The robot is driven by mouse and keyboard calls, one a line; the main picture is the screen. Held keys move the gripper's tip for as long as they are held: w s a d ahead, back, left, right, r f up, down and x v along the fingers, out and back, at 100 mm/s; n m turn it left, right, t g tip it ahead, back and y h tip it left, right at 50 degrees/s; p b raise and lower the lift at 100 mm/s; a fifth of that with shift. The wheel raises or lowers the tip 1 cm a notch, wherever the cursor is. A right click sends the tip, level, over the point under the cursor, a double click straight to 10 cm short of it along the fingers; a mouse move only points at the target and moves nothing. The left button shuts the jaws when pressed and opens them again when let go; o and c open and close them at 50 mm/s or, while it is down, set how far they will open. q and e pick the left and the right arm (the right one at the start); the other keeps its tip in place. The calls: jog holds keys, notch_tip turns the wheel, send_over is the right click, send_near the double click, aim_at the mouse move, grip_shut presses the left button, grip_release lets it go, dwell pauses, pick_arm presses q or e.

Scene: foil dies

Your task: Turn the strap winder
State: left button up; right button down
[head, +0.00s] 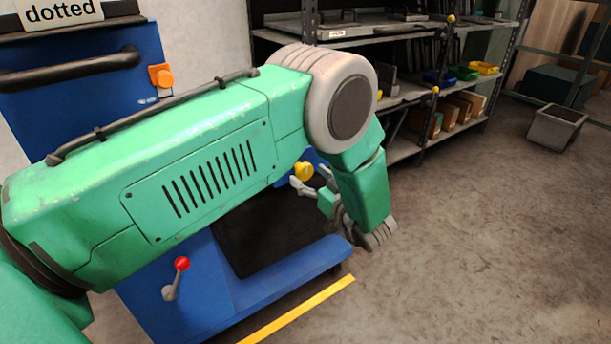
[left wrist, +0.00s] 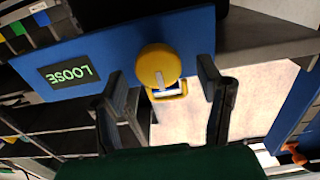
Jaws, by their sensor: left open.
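The strap winder appears to be the yellow round knob (head: 304,170) on the side of the blue machine (head: 205,268), partly hidden by my arm in the head view. In the left wrist view the yellow winder (left wrist: 158,66) has a slotted yellow loop below it and sits on a blue plate (left wrist: 110,57). A dark label reading LOOSE (left wrist: 68,76) shows upside down beside it. My left gripper (head: 312,181) is open at the winder. In the wrist view its fingers (left wrist: 162,84) stand on either side of the knob, with gaps. My right gripper is out of view.
A red-tipped lever (head: 182,264) and an orange knob (head: 161,77) are on the blue machine. A metal shelf with bins (head: 462,74) stands behind. A grey planter-like box (head: 557,125) is on the floor at right.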

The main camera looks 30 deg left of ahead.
pick_arm(q)
jog(key=shift+x, duration=1.25)
jog(key=shift+w+b, duration=0.15)
jog(key=shift+b, duration=0.15)
jog(key=shift+d+r, duration=0.25)
jog(key=shift+d, duration=0.05)
jog(key=shift+a+f, duration=0.1)
jog(key=shift+a, duration=0.35)
jog(key=c, duration=1.2)
jog(key=shift+o, duration=0.2)
jog(key=shift+d, duration=0.15)
